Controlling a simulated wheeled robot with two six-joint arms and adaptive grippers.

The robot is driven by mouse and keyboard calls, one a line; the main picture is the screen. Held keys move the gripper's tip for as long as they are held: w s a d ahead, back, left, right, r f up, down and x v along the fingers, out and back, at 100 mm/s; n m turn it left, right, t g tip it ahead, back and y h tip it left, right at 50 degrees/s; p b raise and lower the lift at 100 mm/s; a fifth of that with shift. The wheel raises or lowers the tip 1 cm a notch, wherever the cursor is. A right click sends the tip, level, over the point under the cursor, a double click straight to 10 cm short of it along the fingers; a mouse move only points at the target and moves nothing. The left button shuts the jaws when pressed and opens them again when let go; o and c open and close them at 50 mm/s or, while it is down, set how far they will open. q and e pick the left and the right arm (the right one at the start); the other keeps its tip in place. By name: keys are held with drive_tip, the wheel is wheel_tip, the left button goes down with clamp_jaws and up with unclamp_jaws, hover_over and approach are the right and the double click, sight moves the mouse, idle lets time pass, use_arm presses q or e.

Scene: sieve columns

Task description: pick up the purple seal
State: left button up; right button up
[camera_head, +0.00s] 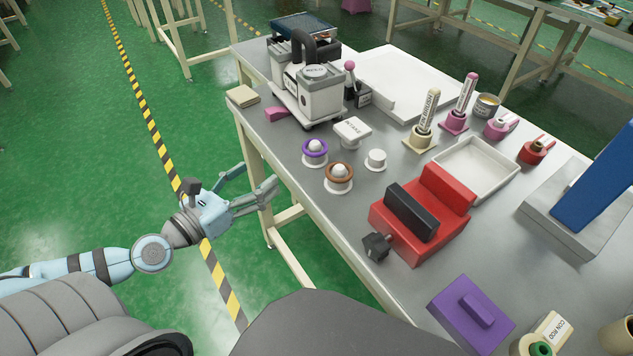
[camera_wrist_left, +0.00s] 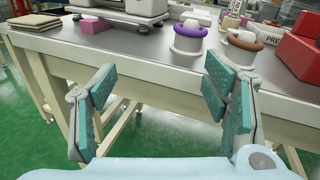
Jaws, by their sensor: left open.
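The purple seal (camera_head: 306,158) is a ring around a white stand with a rounded top, near the left edge of the grey table. It also shows in the left wrist view (camera_wrist_left: 188,31), ahead of the fingers and slightly right of their middle. My left gripper (camera_head: 260,178) is open and empty, beside the table edge and apart from the seal. Its teal finger pads (camera_wrist_left: 160,88) stand wide apart in the wrist view, with the table edge beyond them. My right gripper is not in view.
A brown ring on a similar stand (camera_head: 339,185) is close to the right of the seal. The table's front edge (camera_head: 290,203) lies between gripper and seal.

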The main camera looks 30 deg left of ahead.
sight(306, 153)
use_arm(q)
drive_tip(key=w+d+p, duration=0.2)
drive_tip(key=w+d+r+m+h+p, duration=0.1)
drive_tip(key=w+d+p, duration=0.1)
drive_tip(key=p, duration=0.1)
drive_tip(key=w+d+r+m+p, duration=0.1)
drive_tip(key=w+d+p, duration=0.1)
drive_tip(key=w, duration=0.1)
drive_tip(key=shift+d+r+h+p, duration=0.15)
drive_tip(key=shift+h+p, duration=0.15)
drive_tip(key=shift+h, duration=0.1)
drive_tip(key=shift+w, duration=0.3)
drive_tip(key=x, duration=0.4)
drive_tip(key=shift+w+f, duration=0.25)
drive_tip(key=shift+f, duration=0.05)
drive_tip(key=shift+w+d+f, duration=0.1)
drive_tip(key=shift+w, duration=0.25)
drive_tip(key=shift+s, duration=0.1)
drive_tip(key=c, duration=0.9)
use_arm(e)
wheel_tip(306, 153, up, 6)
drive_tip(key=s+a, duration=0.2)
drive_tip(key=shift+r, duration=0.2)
